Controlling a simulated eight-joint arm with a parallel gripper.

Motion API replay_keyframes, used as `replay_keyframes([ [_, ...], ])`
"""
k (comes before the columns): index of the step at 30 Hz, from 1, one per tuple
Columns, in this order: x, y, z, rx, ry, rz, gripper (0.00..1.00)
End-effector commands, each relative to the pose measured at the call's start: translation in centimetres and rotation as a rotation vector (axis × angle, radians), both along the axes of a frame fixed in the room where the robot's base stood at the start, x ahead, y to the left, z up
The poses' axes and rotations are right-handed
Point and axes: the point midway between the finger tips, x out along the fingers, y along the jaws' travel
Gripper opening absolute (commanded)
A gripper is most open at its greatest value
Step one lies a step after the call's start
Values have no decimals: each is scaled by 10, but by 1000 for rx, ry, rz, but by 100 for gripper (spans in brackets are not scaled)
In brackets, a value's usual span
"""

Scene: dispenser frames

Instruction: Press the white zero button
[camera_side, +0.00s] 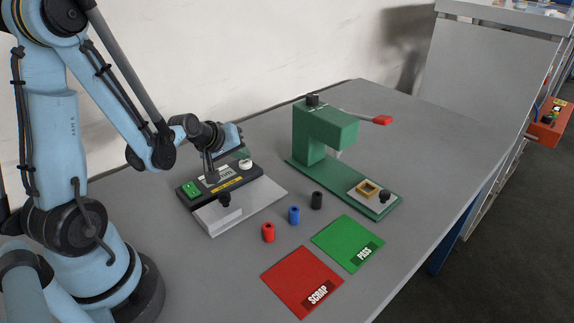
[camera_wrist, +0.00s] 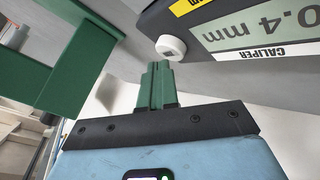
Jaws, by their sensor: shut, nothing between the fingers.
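The white zero button (camera_wrist: 171,47) is a round white knob on the dark caliper housing (camera_wrist: 245,84), close beyond my fingertips in the wrist view. In the side view the white button (camera_side: 245,164) is at the right end of the caliper unit's dark housing (camera_side: 262,173). My gripper (camera_wrist: 157,66) has green fingers shut together with nothing between them. In the side view my gripper (camera_side: 243,154) is just above the white button. I cannot tell whether the tips touch it. The caliper display (camera_wrist: 262,30) reads 0.4 mm in the wrist view; my wrist partly hides it in the side view.
A green button (camera_side: 190,188) is at the housing's left end. A green press (camera_side: 325,130) with a red-tipped lever stands to the right. Red (camera_side: 268,232), blue (camera_side: 294,215) and black (camera_side: 317,200) cylinders stand in front, near the red SCRAP (camera_side: 295,275) and green PASS (camera_side: 345,238) mats.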

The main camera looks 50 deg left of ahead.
Motion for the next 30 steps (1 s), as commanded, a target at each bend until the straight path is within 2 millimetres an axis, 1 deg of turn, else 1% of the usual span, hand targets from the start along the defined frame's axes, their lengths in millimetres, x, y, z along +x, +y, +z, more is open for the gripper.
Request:
replay_keyframes([
  [11,0,0,-1,0,0,0,0],
  [30,0,0,-7,0,0,0,0],
])
